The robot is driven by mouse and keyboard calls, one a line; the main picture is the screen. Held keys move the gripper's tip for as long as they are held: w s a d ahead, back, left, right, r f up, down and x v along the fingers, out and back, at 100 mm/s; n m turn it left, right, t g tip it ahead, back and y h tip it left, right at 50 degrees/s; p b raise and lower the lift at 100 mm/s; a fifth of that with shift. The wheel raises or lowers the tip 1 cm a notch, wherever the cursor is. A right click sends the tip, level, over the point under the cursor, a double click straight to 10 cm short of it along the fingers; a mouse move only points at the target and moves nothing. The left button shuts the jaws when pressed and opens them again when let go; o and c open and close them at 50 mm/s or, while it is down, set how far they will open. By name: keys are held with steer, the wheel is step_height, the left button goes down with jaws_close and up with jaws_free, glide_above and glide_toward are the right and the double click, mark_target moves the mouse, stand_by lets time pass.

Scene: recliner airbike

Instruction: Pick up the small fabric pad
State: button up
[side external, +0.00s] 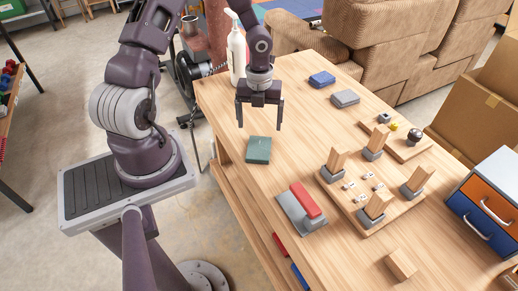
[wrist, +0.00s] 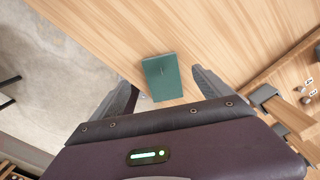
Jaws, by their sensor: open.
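A small dark green flat pad (side external: 258,149) lies on the wooden table near its left edge; I take it for the fabric pad, though its material is hard to tell. It also shows in the wrist view (wrist: 162,77), with a small dark mark on its top. My gripper (side external: 260,125) points down above the table, just behind the green pad in the side view, apart from it. Its jaws are open and empty. In the wrist view, the fingers appear on either side of the pad's lower part.
A blue block (side external: 321,79) and a grey block (side external: 345,98) lie farther back. A white pump bottle (side external: 237,55) stands behind my gripper. A red-and-grey tool (side external: 305,205) and a wooden board with upright blocks (side external: 345,195) are to the right. Bare table surrounds the pad.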

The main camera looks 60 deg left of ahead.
mark_target(260, 140)
step_height(260, 140, down, 7)
steer(key=shift+w+r, duration=0.15)
steer(key=c, duration=1.6)
step_height(260, 140, up, 9)
steer(key=shift+a+f, duration=0.1)
steer(key=shift+f, duration=0.1)
steer(key=shift+c, duration=0.2)
steer(key=d+f+n, duration=0.1)
steer(key=n, duration=0.1)
steer(key=s+d+f+n, duration=0.1)
steer(key=d+n, duration=0.1)
steer(key=s+d+f+n, duration=0.1)
steer(key=f+n, duration=0.1)
steer(key=shift+d+n, duration=0.25)
steer(key=shift+n, duration=0.15)
